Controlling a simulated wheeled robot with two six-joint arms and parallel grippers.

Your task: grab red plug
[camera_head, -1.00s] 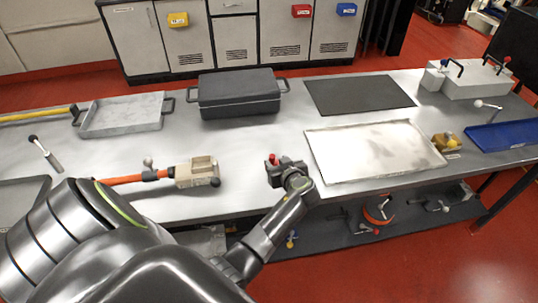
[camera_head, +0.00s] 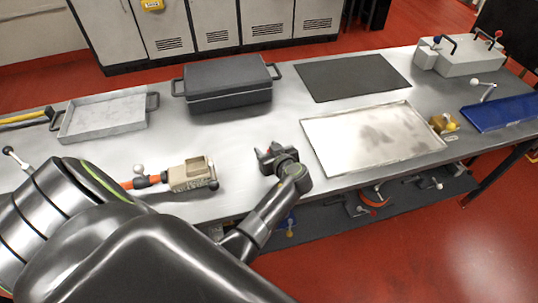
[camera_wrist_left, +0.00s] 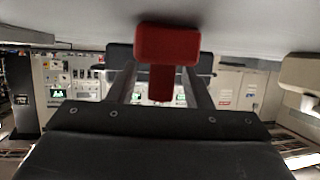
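The red plug (camera_wrist_left: 167,47) shows large in the left wrist view, with a wide head and a narrower stem. My left gripper (camera_wrist_left: 162,80) has one finger on each side of the stem, with gaps visible between, so it looks open around the plug. In the head view my left gripper (camera_head: 272,153) is low over the table's front part, fingers apart. The plug cannot be made out there; the gripper probably hides it. My right gripper is in neither view.
On the table (camera_head: 230,140) a beige device with an orange handle (camera_head: 188,174) lies left of the gripper. A metal tray (camera_head: 370,138) lies to the right. A dark lidded case (camera_head: 228,86), a grey tray (camera_head: 104,117) and a black mat (camera_head: 353,77) lie behind.

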